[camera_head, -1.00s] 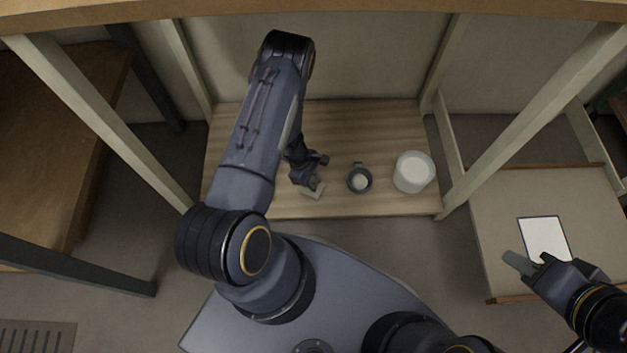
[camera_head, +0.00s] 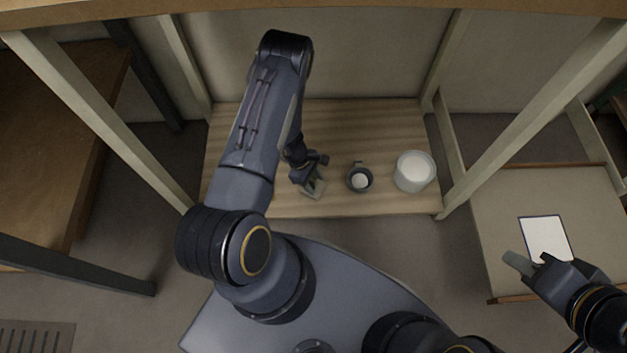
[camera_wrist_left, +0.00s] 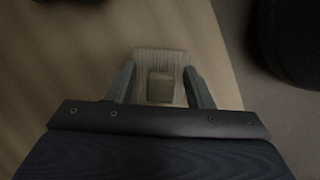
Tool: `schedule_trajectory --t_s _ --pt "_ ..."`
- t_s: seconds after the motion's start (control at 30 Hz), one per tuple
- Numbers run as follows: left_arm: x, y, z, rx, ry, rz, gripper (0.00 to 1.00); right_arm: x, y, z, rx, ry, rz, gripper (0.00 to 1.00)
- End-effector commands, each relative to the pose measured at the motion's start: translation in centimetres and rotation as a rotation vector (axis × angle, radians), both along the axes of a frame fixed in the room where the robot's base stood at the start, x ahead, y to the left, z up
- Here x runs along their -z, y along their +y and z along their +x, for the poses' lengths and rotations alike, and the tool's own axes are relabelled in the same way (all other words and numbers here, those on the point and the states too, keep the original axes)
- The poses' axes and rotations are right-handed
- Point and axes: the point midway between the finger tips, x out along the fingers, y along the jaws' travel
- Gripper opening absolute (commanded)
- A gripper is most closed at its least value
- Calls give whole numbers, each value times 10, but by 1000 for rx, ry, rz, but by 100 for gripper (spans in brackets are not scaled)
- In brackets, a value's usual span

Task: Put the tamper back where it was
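The tamper, a pale wooden block with a smaller square knob on top, shows in the left wrist view (camera_wrist_left: 160,62). It appears to rest on the wooden board (camera_head: 390,206). My left gripper (camera_head: 313,189) is low over it in the head view and largely hides it. In the left wrist view my left gripper (camera_wrist_left: 160,88) is open, with one finger on each side of the knob and visible gaps between. My right gripper (camera_head: 531,262) is far to the right, by a white sheet. Its finger opening is unclear.
A small dark cup (camera_head: 359,179) with pale contents stands right of my left gripper. A larger whitish jar (camera_head: 414,172) stands further right. A white sheet (camera_head: 546,238) lies on a separate low surface. Pale frame legs (camera_head: 535,115) flank the board, and its far part is clear.

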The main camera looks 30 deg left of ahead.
Motion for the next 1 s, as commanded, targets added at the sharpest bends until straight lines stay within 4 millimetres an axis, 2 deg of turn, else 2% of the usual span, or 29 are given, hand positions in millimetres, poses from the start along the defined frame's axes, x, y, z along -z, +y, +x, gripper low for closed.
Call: schedule_trajectory --t_s 0.2,0.5,0.63,1.0 --pt "-6 2 0 -1 0 1 47 -3 0 0 0 0 0 30" --pt "-53 21 0 -3 -2 0 47 -24 0 0 0 0 0 30" --pt "-67 27 -1 -1 -2 1 47 -29 0 0 0 0 0 30" --pt "-72 30 -2 -1 0 0 47 -30 0 0 0 0 0 30"
